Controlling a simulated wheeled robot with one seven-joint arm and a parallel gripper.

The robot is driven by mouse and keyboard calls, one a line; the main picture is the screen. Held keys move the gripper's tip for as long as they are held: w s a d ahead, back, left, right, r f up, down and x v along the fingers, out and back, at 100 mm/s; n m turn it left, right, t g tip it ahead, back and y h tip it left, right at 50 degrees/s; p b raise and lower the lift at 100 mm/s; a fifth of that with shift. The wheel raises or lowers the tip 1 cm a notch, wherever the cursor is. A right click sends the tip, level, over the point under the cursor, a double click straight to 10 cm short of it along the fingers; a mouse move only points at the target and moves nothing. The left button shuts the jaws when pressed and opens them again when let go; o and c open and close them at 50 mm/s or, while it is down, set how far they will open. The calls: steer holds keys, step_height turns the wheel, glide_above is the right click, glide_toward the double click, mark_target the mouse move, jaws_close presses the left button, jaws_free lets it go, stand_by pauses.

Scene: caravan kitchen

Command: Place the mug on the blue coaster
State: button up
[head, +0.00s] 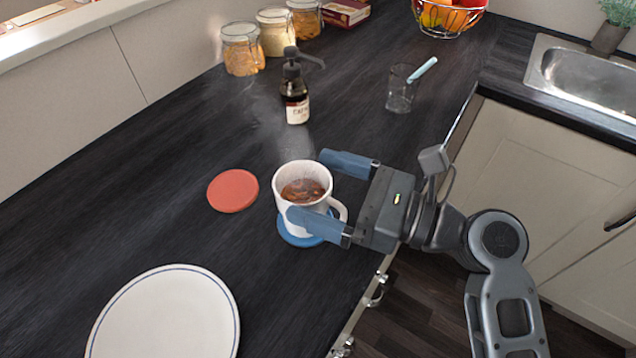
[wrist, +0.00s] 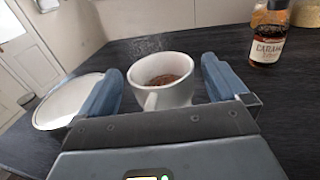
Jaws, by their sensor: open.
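The white mug (head: 291,208), filled with a brown steaming drink, stands upright on the blue coaster (head: 297,239) in the head view. Part of the coaster shows around the mug's base. The mug's handle points toward my gripper. My gripper (head: 318,188) is open, its two blue fingers on either side of the mug. In the wrist view the mug (wrist: 162,84) sits between the spread fingers, with a visible gap on each side. The coaster is hidden in that view.
A red coaster (head: 232,190) lies left of the mug. A white plate (head: 165,315) is at the front left. A syrup bottle (head: 295,95) and a glass (head: 401,92) stand behind, with jars (head: 242,50) at the back. The counter's edge is on the right.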

steer(key=b+v, duration=0.1)
steer(key=v, duration=1)
